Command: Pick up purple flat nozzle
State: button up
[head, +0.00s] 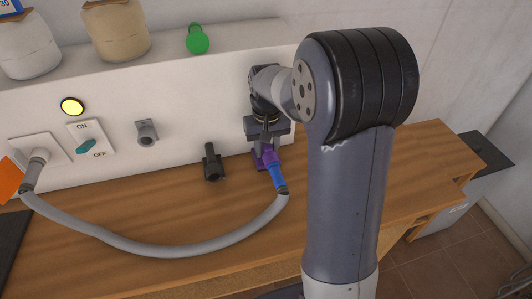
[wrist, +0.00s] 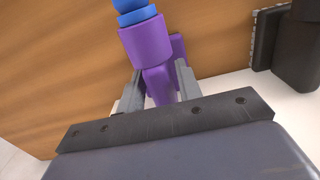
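The purple flat nozzle (head: 268,157) is at the back of the wooden counter in the head view, joined to the blue end piece (head: 278,178) of a grey hose. My gripper (head: 264,140) is over it, pointing down. In the wrist view the nozzle's narrow part (wrist: 159,84) sits between my gripper's two grey fingers (wrist: 159,80), which lie close against both sides. The wide purple collar and the blue piece (wrist: 135,12) extend beyond the fingers. Part of the nozzle is hidden behind the fingers.
The grey hose (head: 180,250) loops across the counter (head: 130,215) to a wall outlet. A black nozzle (head: 212,162) stands just left of my gripper. The counter's front is mostly clear.

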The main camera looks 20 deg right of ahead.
grip_shut()
jog(key=shift+r, duration=0.15)
jog(key=shift+s+r, duration=0.15)
jog(key=shift+r, duration=0.1)
notch_tip(320, 180, up, 6)
jog(key=shift+r, duration=0.2)
jog(key=s+b, duration=0.2)
jog(key=s, duration=1.7)
jog(key=shift+s+b, duration=0.35)
jog(key=shift+b, duration=0.05)
